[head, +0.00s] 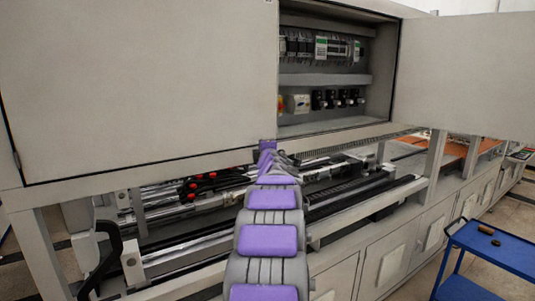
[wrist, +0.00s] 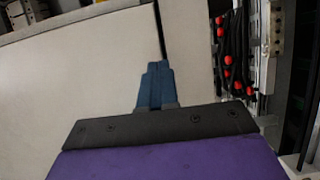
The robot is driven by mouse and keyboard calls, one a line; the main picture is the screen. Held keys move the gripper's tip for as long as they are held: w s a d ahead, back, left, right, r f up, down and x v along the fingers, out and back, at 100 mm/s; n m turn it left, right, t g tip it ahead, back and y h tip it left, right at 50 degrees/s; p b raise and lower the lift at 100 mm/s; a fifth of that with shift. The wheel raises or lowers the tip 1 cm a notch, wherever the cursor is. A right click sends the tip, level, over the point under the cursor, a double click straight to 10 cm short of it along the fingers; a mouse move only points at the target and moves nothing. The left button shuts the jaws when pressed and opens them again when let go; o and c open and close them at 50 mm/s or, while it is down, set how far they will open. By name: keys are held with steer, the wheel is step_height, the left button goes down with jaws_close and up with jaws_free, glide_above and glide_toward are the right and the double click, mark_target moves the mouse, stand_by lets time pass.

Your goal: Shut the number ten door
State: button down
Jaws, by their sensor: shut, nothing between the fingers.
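My gripper (wrist: 156,70) is shut and empty, its blue fingers pressed together. In the wrist view the fingertips are in front of a pale panel, close to a dark seam; I cannot tell whether they touch it. In the head view my purple and grey arm reaches up to the lower right corner of the left cabinet door (head: 140,75), where the gripper is mostly hidden. That door looks closed or nearly flush with its frame. The right cabinet door (head: 465,75) stands swung open to the right. No number ten is readable on either door.
The open bay (head: 325,75) shows breakers, connectors and a shelf. Below are machine rails (head: 365,195) and black hoses with red fittings (head: 205,182), also in the wrist view (wrist: 228,60). A blue cart (head: 495,250) stands at the lower right. Floor shows beyond it.

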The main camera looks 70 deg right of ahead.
steer(key=s+a+r+b, duration=0.1)
steer(key=s+a+b, duration=0.1)
steer(key=s+a, duration=0.55)
steer(key=w+a+f+m+g+y+b, duration=0.1)
steer(key=w+a+f+m+y+b, duration=0.3)
steer(key=w+a+f, duration=0.95)
steer(key=w+a+f+m+g+y+b, duration=0.1)
steer(key=w+a+f+y+b, duration=0.15)
steer(key=a+f, duration=0.5)
steer(key=w+a+f+m+g+y+b, duration=0.1)
steer(key=w+a+f+b, duration=0.3)
steer(key=a, duration=0.6)
steer(key=s+a+f+g+y+b, duration=0.1)
steer(key=s+a+f+y, duration=0.15)
steer(key=a+f, duration=0.4)
steer(key=s+a+f+g+y+b, duration=0.1)
steer(key=s+a+f+b, duration=0.2)
steer(key=a, duration=0.7)
steer(key=s+a+f+g+y, duration=0.1)
steer(key=s+a+f+y, duration=0.15)
steer(key=a+f, duration=0.5)
steer(key=s+a+f+g+y+b, duration=0.2)
steer(key=s+a+f, duration=0.4)
steer(key=s+a, duration=0.7)
steer(key=shift+s+a+f+n+g+b, duration=0.35)
steer(key=shift+s+g+b, duration=0.25)
steer(key=shift+g+b, duration=0.4)
